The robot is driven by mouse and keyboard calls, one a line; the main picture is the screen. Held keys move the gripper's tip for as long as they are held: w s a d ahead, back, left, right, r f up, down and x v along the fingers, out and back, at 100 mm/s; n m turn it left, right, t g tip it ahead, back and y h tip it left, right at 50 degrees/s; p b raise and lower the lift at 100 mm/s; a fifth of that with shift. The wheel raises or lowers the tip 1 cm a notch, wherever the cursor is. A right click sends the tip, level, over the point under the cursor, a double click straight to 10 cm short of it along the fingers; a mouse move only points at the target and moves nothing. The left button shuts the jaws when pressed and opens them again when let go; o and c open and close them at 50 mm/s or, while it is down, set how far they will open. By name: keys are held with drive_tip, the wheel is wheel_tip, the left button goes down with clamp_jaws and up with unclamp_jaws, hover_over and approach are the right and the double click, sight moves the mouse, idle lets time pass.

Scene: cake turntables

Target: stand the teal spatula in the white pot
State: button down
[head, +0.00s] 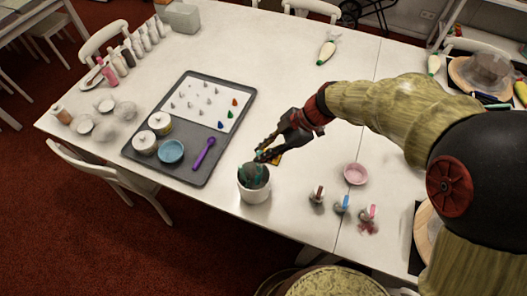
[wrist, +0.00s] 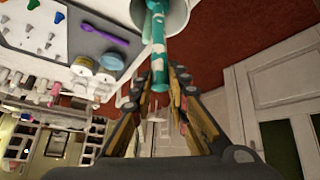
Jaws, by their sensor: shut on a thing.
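The white pot (head: 254,194) stands on the white table near its front edge. In the wrist view its rim and inside show at the top edge (wrist: 178,22). The teal spatula (wrist: 157,50), with a white-patterned handle, runs from between my fingers up to the pot's mouth. Its lower end is over or inside the pot; the depth is hard to tell. In the head view only small teal parts show at the pot's mouth. My gripper (head: 265,153) is just above the pot, shut on the spatula's handle; its fingers also show in the wrist view (wrist: 161,82).
A grey tray (head: 188,174) to the left holds a purple spoon (head: 204,153), a blue bowl (head: 171,151), jars and a white sheet of piping tips. A pink bowl (head: 356,173) and several small jars (head: 342,205) stand to the right.

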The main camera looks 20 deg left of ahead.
drive_tip(key=shift+f, duration=0.1)
idle(0.3)
drive_tip(key=c, duration=1.6)
unclamp_jaws()
drive_tip(key=shift+c, duration=0.2)
drive_tip(key=v, duration=1.2)
drive_tip(key=shift+d, duration=0.1)
